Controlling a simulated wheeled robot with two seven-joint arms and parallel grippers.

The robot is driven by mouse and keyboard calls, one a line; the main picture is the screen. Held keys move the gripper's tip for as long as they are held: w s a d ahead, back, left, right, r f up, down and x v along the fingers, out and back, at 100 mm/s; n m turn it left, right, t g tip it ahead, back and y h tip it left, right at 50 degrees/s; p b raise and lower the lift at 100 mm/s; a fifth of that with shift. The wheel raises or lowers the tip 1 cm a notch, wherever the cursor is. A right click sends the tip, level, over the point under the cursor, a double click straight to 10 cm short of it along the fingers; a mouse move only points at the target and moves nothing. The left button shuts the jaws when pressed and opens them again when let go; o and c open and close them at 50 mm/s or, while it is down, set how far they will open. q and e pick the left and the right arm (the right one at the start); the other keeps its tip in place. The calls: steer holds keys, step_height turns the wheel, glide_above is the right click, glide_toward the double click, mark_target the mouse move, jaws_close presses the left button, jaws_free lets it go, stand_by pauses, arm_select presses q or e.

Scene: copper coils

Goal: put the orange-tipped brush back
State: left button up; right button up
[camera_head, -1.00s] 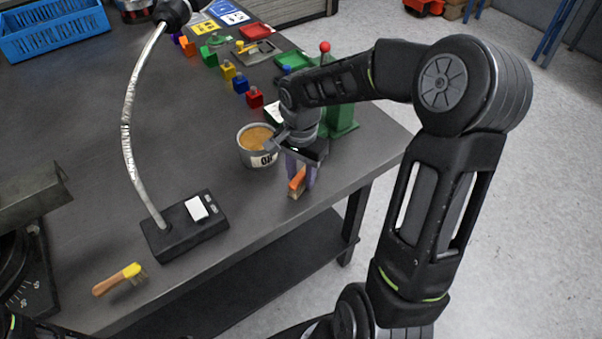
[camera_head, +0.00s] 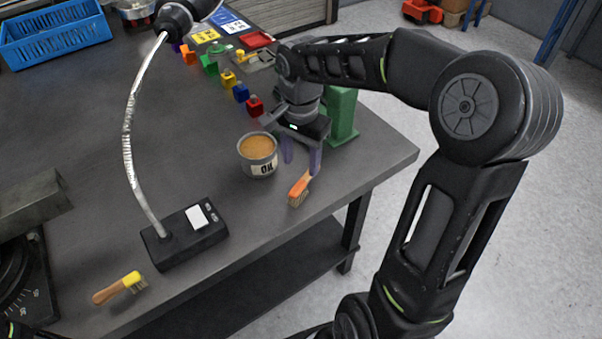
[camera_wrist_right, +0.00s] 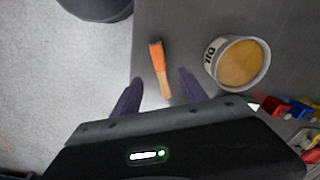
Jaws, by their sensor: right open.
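The orange-tipped brush (camera_head: 299,191) lies on the table near its right front edge, bristles toward the front. It also shows in the right wrist view (camera_wrist_right: 158,66), its narrow end reaching between the fingers. My right gripper (camera_head: 301,158) is open and empty, its two purple fingers apart just behind and above the brush. It shows in the right wrist view too (camera_wrist_right: 160,92). A second brush with a yellow tip (camera_head: 120,287) lies at the front left. My left gripper is not in view.
A lamp base (camera_head: 185,238) with a flexible neck is further left. Coloured blocks (camera_head: 241,92) and a green stand (camera_head: 343,117) are behind. The table edge (camera_head: 375,178) is close on the right.

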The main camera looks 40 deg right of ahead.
steer(key=shift+r, duration=2)
